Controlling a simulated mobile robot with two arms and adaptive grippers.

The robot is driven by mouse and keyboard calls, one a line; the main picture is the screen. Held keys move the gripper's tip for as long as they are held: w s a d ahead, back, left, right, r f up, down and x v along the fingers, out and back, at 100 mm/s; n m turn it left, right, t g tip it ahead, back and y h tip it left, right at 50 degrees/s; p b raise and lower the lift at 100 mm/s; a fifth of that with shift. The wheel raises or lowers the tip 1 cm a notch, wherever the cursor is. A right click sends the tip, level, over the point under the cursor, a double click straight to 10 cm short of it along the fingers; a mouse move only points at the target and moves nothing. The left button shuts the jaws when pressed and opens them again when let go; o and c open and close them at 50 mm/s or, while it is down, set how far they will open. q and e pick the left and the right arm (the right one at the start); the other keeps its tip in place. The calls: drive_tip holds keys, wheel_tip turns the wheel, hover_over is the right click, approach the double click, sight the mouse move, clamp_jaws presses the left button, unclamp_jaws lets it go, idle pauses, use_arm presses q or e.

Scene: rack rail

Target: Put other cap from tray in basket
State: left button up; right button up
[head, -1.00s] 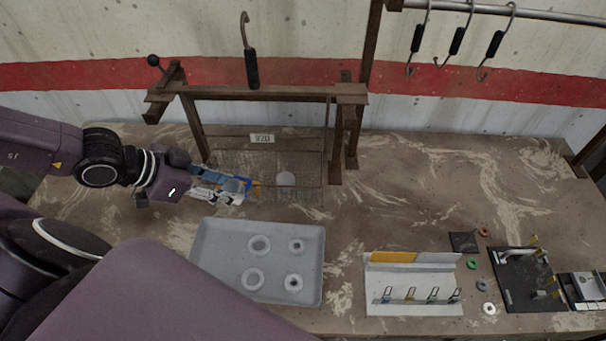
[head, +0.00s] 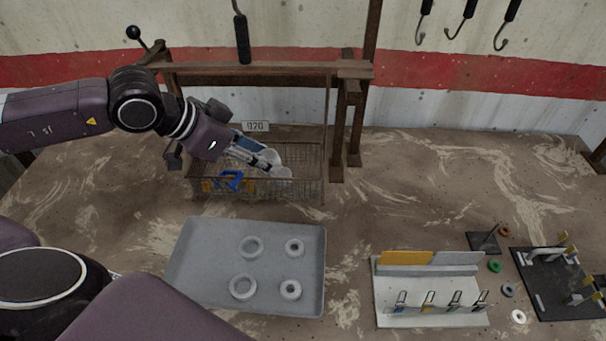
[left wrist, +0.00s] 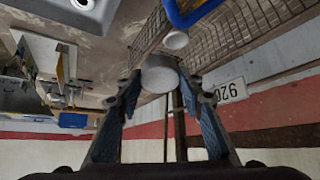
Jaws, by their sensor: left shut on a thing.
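My left gripper (head: 270,165) reaches over the wire basket (head: 310,180) from the left. In the left wrist view its fingers (left wrist: 163,92) are shut on a round white cap (left wrist: 158,75). In the head view two white shapes show at the fingertips; I cannot tell which is the held cap. A smaller white piece (left wrist: 175,40) shows beside a blue part (left wrist: 195,12) in the left wrist view. The blue part (head: 232,180) lies in the basket. The grey tray (head: 200,270) in front bears several white rings (head: 243,286). My right gripper is not in view.
A rusty frame (head: 270,70) stands over the basket's back, with a numbered tag (head: 256,127). To the right are a white rack (head: 430,315), small coloured rings (head: 495,266) and a black fixture (head: 560,290). The table right of the basket is clear.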

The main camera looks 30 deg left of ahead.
use_arm(q)
drive_tip(key=shift+w+d+f+b, duration=0.2)
drive_tip(key=shift+f+b, duration=0.1)
drive_tip(key=shift+b, duration=0.25)
drive_tip(key=shift+w+d+r+b, duration=0.1)
drive_tip(key=shift+r+b, duration=0.1)
drive_tip(key=shift+b, duration=0.1)
drive_tip(key=w+d+f+p, duration=0.2)
drive_tip(key=w, duration=0.1)
drive_tip(key=w+d+f+p, duration=0.1)
drive_tip(key=w, duration=0.1)
drive_tip(key=shift+w+f+p, duration=0.25)
drive_tip(key=shift+f+p, duration=0.1)
drive_tip(key=g+p, duration=0.1)
drive_tip(key=p, duration=0.1)
drive_tip(key=w+d+g+y+p, duration=0.1)
drive_tip(key=w+p, duration=0.1)
drive_tip(key=p, duration=0.1)
drive_tip(key=shift+w+d+f+g+y+p, duration=0.15)
drive_tip(key=shift+d+f+g+y+p, duration=0.15)
drive_tip(key=shift+f+g, duration=0.1)
drive_tip(key=shift+a+f, duration=0.1)
drive_tip(key=shift+f, duration=0.25)
drive_tip(key=shift+f+p, duration=0.35)
drive_tip(key=shift+f, duration=0.35)
drive_tip(key=shift+a, duration=0.1)
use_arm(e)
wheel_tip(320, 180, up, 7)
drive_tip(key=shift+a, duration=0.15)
